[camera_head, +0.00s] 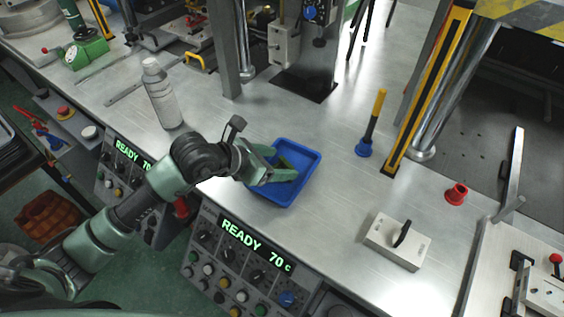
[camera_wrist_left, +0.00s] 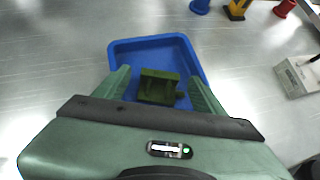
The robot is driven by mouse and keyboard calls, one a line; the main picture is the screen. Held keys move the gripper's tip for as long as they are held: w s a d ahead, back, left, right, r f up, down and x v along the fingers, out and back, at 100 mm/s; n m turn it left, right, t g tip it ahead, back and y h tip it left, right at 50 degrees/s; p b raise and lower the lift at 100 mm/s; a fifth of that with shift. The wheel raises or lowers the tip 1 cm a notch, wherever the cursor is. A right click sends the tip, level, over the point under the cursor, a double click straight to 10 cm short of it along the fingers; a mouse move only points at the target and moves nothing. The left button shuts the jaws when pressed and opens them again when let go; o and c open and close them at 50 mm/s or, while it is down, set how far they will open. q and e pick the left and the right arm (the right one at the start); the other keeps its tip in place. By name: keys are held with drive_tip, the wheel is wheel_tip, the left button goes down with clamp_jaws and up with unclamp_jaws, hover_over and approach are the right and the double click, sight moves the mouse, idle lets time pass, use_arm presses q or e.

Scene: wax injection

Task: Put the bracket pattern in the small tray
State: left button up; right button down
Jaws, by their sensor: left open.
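The small tray (camera_head: 311,165) is blue and stands on the metal bench near its front edge; it also shows in the left wrist view (camera_wrist_left: 150,50). The dark green bracket pattern (camera_wrist_left: 158,88) lies inside the tray, with a small stub on its right side. In the head view it shows only partly (camera_head: 285,162), between my fingers. My left gripper (camera_head: 281,165) is open over the tray. In the left wrist view its fingers (camera_wrist_left: 160,76) stand apart on either side of the bracket, with gaps visible. My right gripper is out of view.
A grey bottle (camera_head: 161,95) stands left of the tray. A blue-based yellow-handled tool (camera_head: 372,125), a red cup (camera_head: 456,194) and a white block with a black handle (camera_head: 398,243) stand to the right. Control panels (camera_head: 240,260) front the bench. Bare bench lies right of the tray.

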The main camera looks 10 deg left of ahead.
use_arm(q)
drive_tip(key=b+v, duration=0.1)
drive_tip(key=v, duration=0.9)
drive_tip(key=shift+s, duration=0.1)
